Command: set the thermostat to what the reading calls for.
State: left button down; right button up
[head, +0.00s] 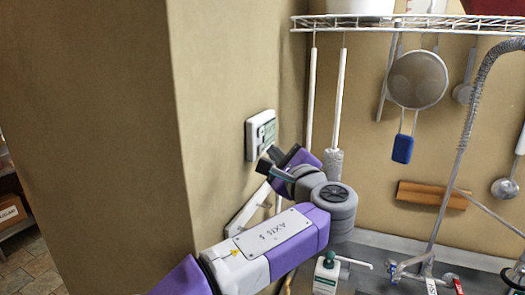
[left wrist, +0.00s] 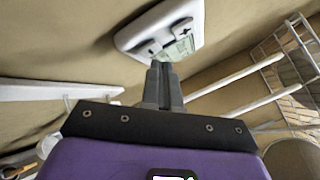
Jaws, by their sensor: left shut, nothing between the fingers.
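The thermostat (head: 260,134) is a white unit on the side of the tan wall, with a greenish display. In the left wrist view the thermostat (left wrist: 160,28) shows dark buttons, one with a plus sign, beside its display; the reading is too small to make out. My left gripper (head: 266,160) is shut and empty, its fingertips just below the thermostat's lower edge in the head view. In the left wrist view its fingertips (left wrist: 160,66) point at the display side; I cannot tell whether they touch. My right gripper is not in view.
A wire shelf (head: 400,24) sits above a back wall hung with a strainer (head: 417,80) and other utensils. A white bracket (head: 248,208) is on the wall below the thermostat. A soap bottle (head: 327,272) and faucet stand at the sink. The wall left of the thermostat is bare.

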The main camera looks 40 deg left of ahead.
pick_arm(q)
jog(key=shift+s+a, duration=0.1)
jog(key=shift+a, duration=0.45)
dwell(0.9)
jog(key=shift+d, duration=0.85)
jog(key=shift+w, duration=0.2)
jog(key=d, duration=0.2)
jog(key=w+d, duration=0.1)
jog(key=d, duration=0.1)
jog(key=shift+d+p, duration=0.4)
jog(key=shift+w, duration=0.1)
